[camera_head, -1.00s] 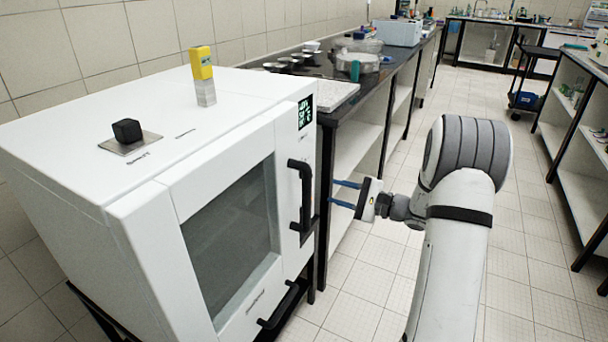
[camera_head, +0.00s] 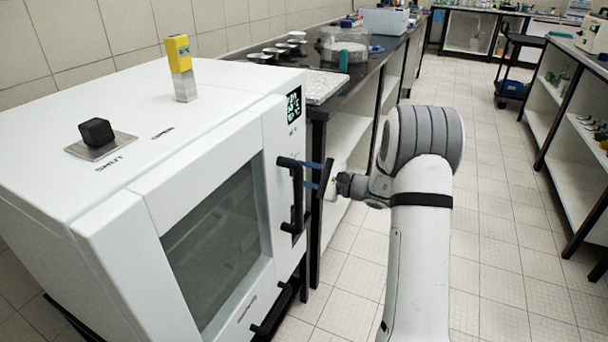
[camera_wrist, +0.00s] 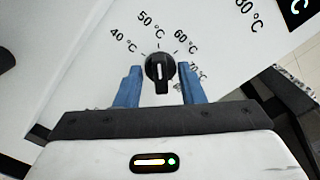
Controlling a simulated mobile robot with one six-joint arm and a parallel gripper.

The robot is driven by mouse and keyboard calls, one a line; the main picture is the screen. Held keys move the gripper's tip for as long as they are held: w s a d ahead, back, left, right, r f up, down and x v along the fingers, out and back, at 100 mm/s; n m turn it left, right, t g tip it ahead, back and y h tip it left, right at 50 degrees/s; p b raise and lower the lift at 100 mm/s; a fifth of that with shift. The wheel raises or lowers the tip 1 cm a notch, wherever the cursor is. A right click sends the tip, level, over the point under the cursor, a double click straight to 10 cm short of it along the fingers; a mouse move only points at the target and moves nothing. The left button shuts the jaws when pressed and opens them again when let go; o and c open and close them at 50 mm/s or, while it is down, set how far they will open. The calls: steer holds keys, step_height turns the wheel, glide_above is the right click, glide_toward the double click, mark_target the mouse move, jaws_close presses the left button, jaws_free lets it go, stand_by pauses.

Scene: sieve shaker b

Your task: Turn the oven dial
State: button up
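The white oven (camera_head: 240,95) fills the left of the head view. Its dial (camera_wrist: 160,62) shows in the wrist view as a round black knob with a white line, ringed by temperature marks such as 40, 50 and 60 °C. The line looks upright, roughly between the 50 and 60 marks. My gripper (camera_wrist: 160,75) is open, its blue fingers on either side of the dial with gaps showing. In the head view my gripper (camera_head: 312,175) is at the oven front, just right of the black door handle (camera_head: 293,195). The dial is hidden there.
A digital display (camera_head: 294,104) is on the oven front above the handle. A black knob (camera_head: 96,132) and a yellow-topped block (camera_head: 180,65) are on the oven top. A dark bench (camera_head: 320,110) stands behind. The tiled aisle (camera_head: 495,230) at right is clear.

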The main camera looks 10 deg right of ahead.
steer(key=shift+c, duration=0.2)
jaws_close()
steer(key=shift+r+m+p, duration=0.1)
steer(key=shift+m+p, duration=0.2)
steer(key=m+p, duration=0.7)
steer(key=m, duration=0.2)
steer(key=shift+w+d, duration=0.1)
steer(key=shift+p, duration=0.3)
stand_by(0.5)
steer(key=shift+o, duration=0.2)
jaws_free()
